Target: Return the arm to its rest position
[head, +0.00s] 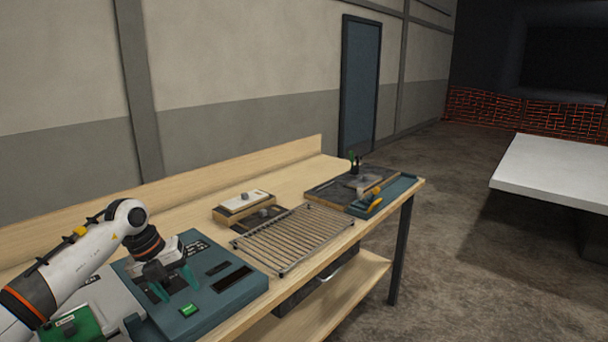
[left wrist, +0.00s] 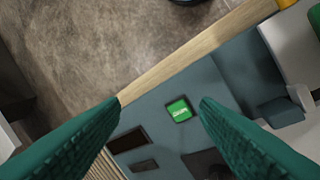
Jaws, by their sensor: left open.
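My left arm (head: 75,275) comes in from the left in the head view and reaches over the teal console (head: 225,302). My left gripper (head: 176,284) is above the console with its teal fingers apart and nothing between them. In the left wrist view the open fingers (left wrist: 160,102) frame part of the console, including its lit green button (left wrist: 179,110). The same green button (head: 188,310) shows near the console's front edge in the head view. Whether the fingertips touch the console cannot be told. My right gripper is not in view.
On the wooden bench, a wire rack (head: 295,238) lies right of the console. Small wooden blocks (head: 243,205) sit behind it, and a dark tray with tools (head: 350,187) is at the far end. A green board (head: 78,326) lies below my arm. A white table (head: 555,172) stands right.

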